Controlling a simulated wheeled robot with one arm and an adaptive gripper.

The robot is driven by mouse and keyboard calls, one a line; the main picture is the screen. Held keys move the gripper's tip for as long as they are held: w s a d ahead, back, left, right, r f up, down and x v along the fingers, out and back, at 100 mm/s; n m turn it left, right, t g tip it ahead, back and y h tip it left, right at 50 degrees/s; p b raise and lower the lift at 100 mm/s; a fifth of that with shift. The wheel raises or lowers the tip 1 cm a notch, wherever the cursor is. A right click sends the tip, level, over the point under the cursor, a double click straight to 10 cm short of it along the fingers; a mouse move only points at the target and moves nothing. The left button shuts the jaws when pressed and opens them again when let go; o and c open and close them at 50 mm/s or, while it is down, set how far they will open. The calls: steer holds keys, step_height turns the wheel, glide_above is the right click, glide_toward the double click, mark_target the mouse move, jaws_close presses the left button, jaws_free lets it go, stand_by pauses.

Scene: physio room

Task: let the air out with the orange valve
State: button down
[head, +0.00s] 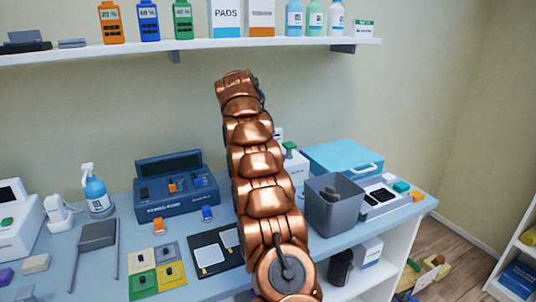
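A dark blue device (178,201) with a raised lid stands on the blue bench top. A small orange piece (158,226) sits at its front left, and a small blue piece (207,213) at its front right. Another small orange part (172,187) shows on the device's panel. The orange valve may be one of these two orange parts; they are too small to tell which, or how it is set. My copper arm rises through the middle of the view, right of the device. My gripper is not visible.
A dark tray (216,251) and several coloured squares (157,268) lie before the device. A spray bottle (96,191) stands to its left. A grey bin (334,205) and a light blue case (340,157) are at the right. A shelf (190,47) with bottles hangs above.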

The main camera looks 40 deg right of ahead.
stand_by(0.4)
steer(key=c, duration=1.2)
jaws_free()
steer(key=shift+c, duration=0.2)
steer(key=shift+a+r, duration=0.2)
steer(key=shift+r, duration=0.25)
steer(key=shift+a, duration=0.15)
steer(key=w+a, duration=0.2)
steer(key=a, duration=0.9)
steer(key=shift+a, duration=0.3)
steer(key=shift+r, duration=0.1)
